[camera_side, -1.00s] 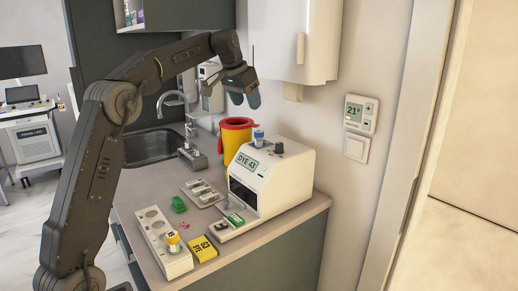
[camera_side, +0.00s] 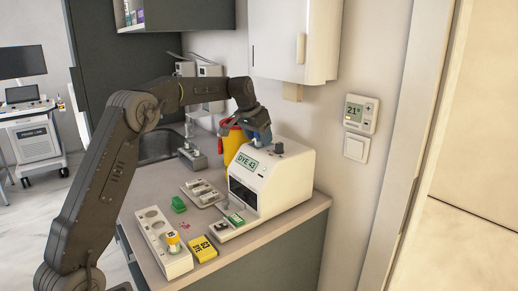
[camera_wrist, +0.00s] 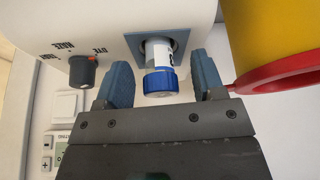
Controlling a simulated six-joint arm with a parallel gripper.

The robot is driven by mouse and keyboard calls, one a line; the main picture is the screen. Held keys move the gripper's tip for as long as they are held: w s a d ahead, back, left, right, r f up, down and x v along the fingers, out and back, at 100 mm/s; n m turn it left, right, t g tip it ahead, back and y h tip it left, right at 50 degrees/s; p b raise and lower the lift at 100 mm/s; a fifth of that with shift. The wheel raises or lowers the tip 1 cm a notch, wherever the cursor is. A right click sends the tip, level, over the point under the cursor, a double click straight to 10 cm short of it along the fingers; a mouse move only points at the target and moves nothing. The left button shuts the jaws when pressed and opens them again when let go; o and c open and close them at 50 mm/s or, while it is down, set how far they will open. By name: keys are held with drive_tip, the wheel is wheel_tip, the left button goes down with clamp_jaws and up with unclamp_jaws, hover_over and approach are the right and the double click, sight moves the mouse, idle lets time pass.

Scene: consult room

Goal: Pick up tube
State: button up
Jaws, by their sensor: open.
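The tube (camera_wrist: 160,82) has a blue ribbed cap and a white label. It stands in a blue-rimmed socket (camera_wrist: 183,41) on top of the white analyser (camera_side: 290,182), whose screen reads "DYE 43". My gripper (camera_wrist: 162,88) is open, with one blue-grey finger on each side of the capped end of the tube. A gap shows between the cap and each finger in the wrist view. In the side view my gripper (camera_side: 259,137) is low over the top of the analyser and hides most of the tube.
A dark knob with an orange mark (camera_wrist: 83,70) sits beside the socket. A yellow bin with a red rim (camera_wrist: 262,83) stands close on the other side. A white rack (camera_side: 155,225) with a yellow-capped tube (camera_side: 173,240), a yellow box (camera_side: 203,249) and a green item (camera_side: 178,204) lie on the counter.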

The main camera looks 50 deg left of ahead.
drive_tip(key=shift+w+f, duration=0.15)
drive_tip(key=shift+f, duration=0.1)
drive_tip(key=shift+c, duration=0.4)
drive_tip(key=c, duration=1)
drive_tip(key=shift+r, duration=0.2)
